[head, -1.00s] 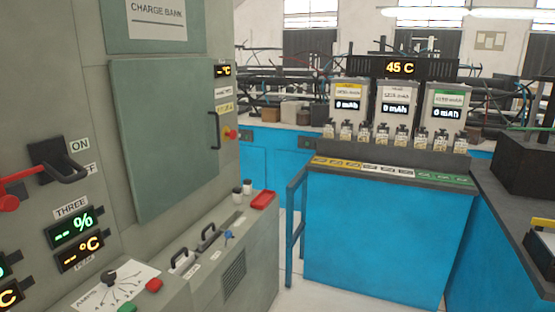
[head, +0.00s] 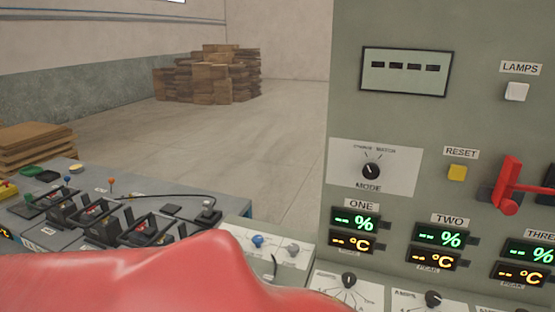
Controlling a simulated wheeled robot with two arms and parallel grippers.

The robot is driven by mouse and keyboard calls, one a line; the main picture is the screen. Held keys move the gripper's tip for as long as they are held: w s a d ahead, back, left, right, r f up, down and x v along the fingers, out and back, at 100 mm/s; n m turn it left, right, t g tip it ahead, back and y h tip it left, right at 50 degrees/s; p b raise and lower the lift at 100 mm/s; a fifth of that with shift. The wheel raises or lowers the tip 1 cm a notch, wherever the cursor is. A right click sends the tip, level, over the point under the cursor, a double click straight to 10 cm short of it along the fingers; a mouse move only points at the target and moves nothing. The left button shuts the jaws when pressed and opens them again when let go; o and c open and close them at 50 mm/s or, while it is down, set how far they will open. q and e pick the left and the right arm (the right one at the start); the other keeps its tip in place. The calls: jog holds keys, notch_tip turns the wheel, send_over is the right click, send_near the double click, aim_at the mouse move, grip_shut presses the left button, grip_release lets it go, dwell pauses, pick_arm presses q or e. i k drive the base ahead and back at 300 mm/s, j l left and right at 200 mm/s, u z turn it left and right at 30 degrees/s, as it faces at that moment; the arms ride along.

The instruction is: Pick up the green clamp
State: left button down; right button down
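No clamp that I can clearly tell as green shows in the head view. A green ring-like item (head: 33,171) lies at the far left of the grey bench, too small to tell what it is. Another small dark green part (head: 36,201) sits near it on the bench, also unclear. Neither of my grippers is in view. A large smooth red shape, seemingly part of my arm, covers the lower left and hides the front of the bench.
The grey bench (head: 215,237) carries several black cradles (head: 78,207) and a cable. A grey-green control cabinet (head: 470,120) with a red lever (head: 508,185) fills the right. Stacked wooden pallets (head: 215,75) stand far back. The floor (head: 230,150) between is clear.

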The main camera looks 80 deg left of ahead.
aim_at(29, 197)
jog(key=u, duration=4.25)
jog(key=i+j, duration=0.3)
jog(key=i, duration=0.15)
jog(key=l+z, duration=0.05)
